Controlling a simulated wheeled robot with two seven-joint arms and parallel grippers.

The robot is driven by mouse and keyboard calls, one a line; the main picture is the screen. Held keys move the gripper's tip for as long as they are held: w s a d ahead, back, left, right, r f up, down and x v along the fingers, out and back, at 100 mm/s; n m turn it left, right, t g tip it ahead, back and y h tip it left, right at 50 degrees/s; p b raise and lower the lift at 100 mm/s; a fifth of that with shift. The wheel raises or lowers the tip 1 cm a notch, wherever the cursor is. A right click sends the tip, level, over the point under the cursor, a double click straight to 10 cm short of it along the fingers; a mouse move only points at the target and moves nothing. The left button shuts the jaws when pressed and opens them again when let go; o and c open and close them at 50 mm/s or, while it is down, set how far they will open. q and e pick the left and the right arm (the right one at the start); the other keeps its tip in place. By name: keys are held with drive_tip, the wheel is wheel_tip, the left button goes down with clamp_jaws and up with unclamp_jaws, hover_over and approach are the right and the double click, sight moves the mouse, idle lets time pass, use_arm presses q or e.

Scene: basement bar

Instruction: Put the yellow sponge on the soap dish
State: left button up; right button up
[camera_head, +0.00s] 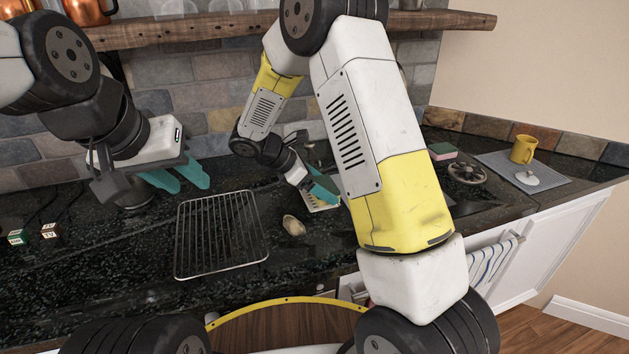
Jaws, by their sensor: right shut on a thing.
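My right gripper (325,188) reaches over the back of the dark counter, with its teal fingers pointing down. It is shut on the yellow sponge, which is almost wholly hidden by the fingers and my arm. A small pale dish (317,207), seemingly the soap dish, shows just under the fingertips, partly covered by my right arm. I cannot tell whether the sponge touches it. My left gripper (190,183) is open and empty above the counter at the left, behind the wire rack.
A wire rack (221,232) and a small tan lump (293,225) lie left of the dish. A pink and green block (442,151), a sink strainer (467,172) and a yellow mug (523,149) on a grey mat (556,181) stand right. Small cubes (49,231) lie far left.

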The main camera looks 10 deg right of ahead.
drive_tip(key=shift+f, duration=1.15)
drive_tip(key=shift+f, duration=0.15)
drive_tip(key=o, duration=1.3)
